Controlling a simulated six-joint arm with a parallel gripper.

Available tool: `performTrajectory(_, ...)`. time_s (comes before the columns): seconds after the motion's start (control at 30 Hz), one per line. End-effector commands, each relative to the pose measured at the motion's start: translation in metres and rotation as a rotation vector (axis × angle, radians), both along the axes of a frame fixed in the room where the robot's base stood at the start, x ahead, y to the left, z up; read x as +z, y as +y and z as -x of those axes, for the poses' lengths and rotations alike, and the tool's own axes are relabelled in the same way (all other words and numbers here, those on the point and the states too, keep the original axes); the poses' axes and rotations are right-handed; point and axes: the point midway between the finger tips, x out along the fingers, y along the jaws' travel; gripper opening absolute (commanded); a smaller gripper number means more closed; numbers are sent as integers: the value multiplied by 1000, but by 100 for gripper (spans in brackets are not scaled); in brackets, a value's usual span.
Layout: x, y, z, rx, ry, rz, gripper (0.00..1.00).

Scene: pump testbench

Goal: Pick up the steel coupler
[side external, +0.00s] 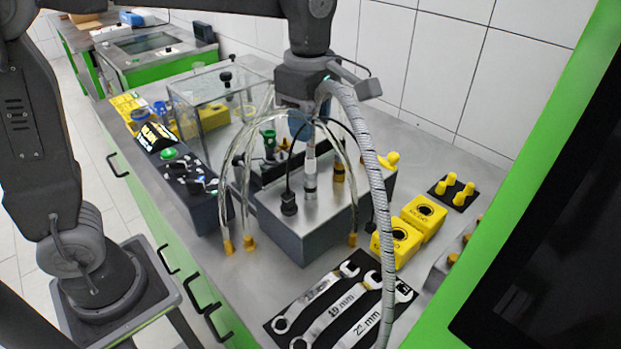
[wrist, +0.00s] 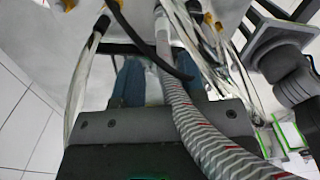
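My gripper (side external: 303,138) points down over the grey metal box in the middle of the bench. Its two blue fingers show in the wrist view (wrist: 160,88) and look apart, with a hose crossing in front of the gap. An upright silver cylinder (side external: 310,178), which looks like the steel coupler, stands on top of the grey box (side external: 330,218). The cylinder appears just below the fingertips in the side view. Its upper end is partly hidden by clear tubes and cables, so I cannot tell whether the fingers touch it.
Clear tubes with yellow ends (side external: 249,243) arch around my gripper. A ribbed grey hose (side external: 376,190) hangs in front on the right. A brass fitting (side external: 339,168) stands beside the cylinder. Yellow blocks (side external: 424,213) and a wrench tray (side external: 275,326) lie right and front.

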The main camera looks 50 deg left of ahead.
Motion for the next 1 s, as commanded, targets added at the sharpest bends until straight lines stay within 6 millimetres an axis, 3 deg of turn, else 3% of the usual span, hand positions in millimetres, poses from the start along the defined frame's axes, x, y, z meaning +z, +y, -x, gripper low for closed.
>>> performTrajectory(0.3,-59,0,1,-3,3,-1,37)
performTrajectory(0.57,-78,-2,1,-5,3,-1,37)
performTrajectory(0.83,-116,-6,3,-4,3,-1,37)
performTrajectory(1.0,-123,-6,2,-4,0,0,37)
